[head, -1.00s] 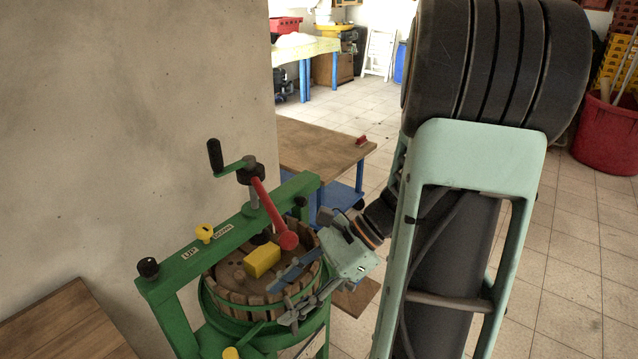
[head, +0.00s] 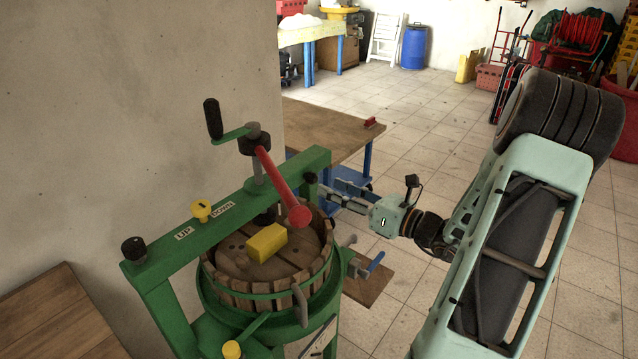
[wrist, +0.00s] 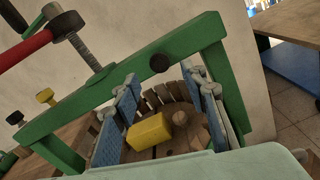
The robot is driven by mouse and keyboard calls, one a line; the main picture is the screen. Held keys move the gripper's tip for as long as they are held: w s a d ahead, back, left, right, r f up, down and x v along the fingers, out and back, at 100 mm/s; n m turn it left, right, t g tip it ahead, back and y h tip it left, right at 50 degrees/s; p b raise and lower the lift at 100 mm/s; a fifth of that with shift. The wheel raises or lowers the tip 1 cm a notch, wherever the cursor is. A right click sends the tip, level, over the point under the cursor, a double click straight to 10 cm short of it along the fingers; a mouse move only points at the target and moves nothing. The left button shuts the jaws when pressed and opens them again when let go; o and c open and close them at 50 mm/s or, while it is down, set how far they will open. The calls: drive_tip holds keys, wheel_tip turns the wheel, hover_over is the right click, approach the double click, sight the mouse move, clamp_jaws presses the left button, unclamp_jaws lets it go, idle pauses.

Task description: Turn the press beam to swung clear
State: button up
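The green press beam (head: 240,208) lies across the top of the press, over the slatted wooden basket (head: 268,285). It carries "UP" and "DOWN" labels, a yellow knob (head: 201,210), a black knob at its left end (head: 134,249) and another at its right end (head: 311,178). My gripper (head: 322,192) is beside the beam's right end, open and empty. In the wrist view the gripper (wrist: 160,78) has its blue-padded fingers spread, with the right-end black knob (wrist: 160,63) just beyond and between the tips. Contact with the beam cannot be told.
A screw with a red lever (head: 283,187) and a black-handled crank (head: 213,118) rises through the beam. A yellow block (head: 266,243) lies in the basket. A wall stands close behind the press.

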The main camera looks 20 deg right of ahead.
sight(316, 181)
drive_tip(key=x, duration=0.5)
drive_tip(key=shift+w+a, duration=0.1)
drive_tip(key=shift+w, duration=0.15)
clamp_jaws()
